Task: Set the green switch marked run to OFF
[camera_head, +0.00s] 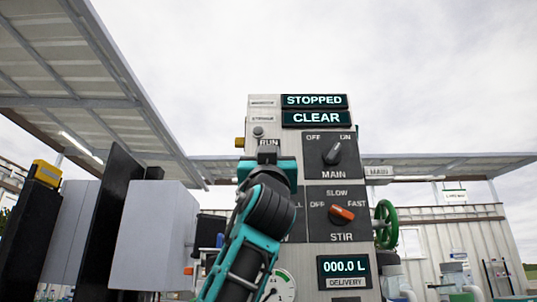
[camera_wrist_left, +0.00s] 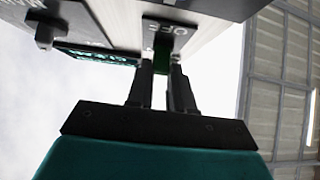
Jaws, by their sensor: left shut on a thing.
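The control panel (camera_head: 322,172) stands upright ahead, with the label RUN (camera_head: 268,143) on its left side. My left gripper (camera_head: 267,154) is up against the panel just below that label and hides the run switch in the head view. In the left wrist view the two fingers (camera_wrist_left: 160,70) are shut on the green switch (camera_wrist_left: 161,52), under a dark plate (camera_wrist_left: 172,34) marked OFF that appears upside down. The fingers hide much of the switch, and I cannot tell its position. My right gripper is not in view.
Displays read STOPPED (camera_head: 314,101) and CLEAR (camera_head: 316,118). The MAIN knob (camera_head: 332,152) and orange STIR knob (camera_head: 342,213) sit right of my gripper. A green handwheel (camera_head: 386,224) is at the panel's right. A grey box (camera_head: 150,235) stands left of my arm.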

